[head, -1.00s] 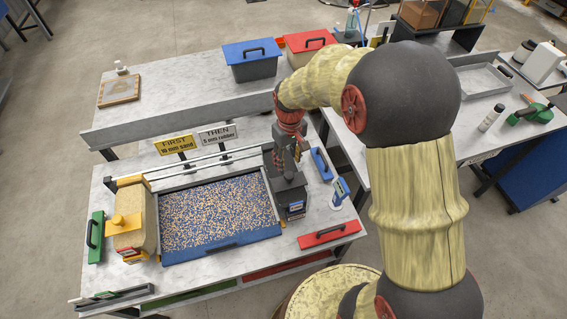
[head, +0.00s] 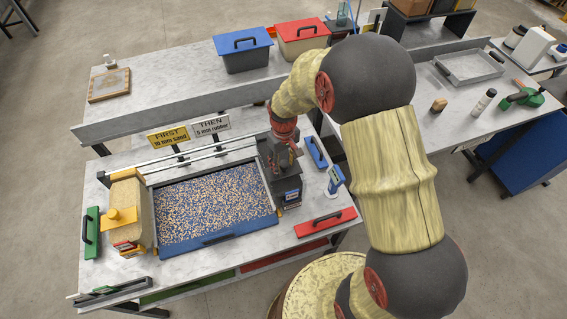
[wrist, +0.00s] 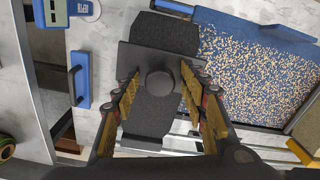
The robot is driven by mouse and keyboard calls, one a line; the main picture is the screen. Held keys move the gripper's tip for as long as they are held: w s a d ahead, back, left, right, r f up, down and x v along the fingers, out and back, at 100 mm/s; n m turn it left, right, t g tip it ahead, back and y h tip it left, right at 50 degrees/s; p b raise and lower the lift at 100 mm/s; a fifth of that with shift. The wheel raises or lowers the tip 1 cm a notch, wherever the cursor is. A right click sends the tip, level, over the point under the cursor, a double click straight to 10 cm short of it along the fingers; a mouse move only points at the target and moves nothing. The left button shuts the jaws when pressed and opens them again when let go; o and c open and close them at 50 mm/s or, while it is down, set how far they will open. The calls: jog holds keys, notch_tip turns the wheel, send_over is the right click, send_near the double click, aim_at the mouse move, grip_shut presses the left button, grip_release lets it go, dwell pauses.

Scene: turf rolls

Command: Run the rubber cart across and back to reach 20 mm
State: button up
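The dark rubber cart (head: 288,190) stands at the right end of the tray, and its black granules and round dark knob (wrist: 160,83) show in the wrist view. My gripper (wrist: 160,78) is over the cart with a finger on each side of the knob. The fingers look open, with a gap on both sides of the knob. The shallow tray (head: 213,240) holds a blue surface speckled with tan grains. The sand cart (head: 127,230), tan with a yellow knob, stands at the tray's left end. My arm hides part of the rubber cart's back in the head view.
Rails (head: 200,156) run behind the tray. Signs read "FIRST 10 mm sand" (head: 168,136) and "THEN 5 mm rubber" (head: 210,124). A green-handled piece (head: 91,232) lies left.

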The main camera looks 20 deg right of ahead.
jog(key=shift+c, duration=1.1)
jog(key=c, duration=0.8)
grip_shut()
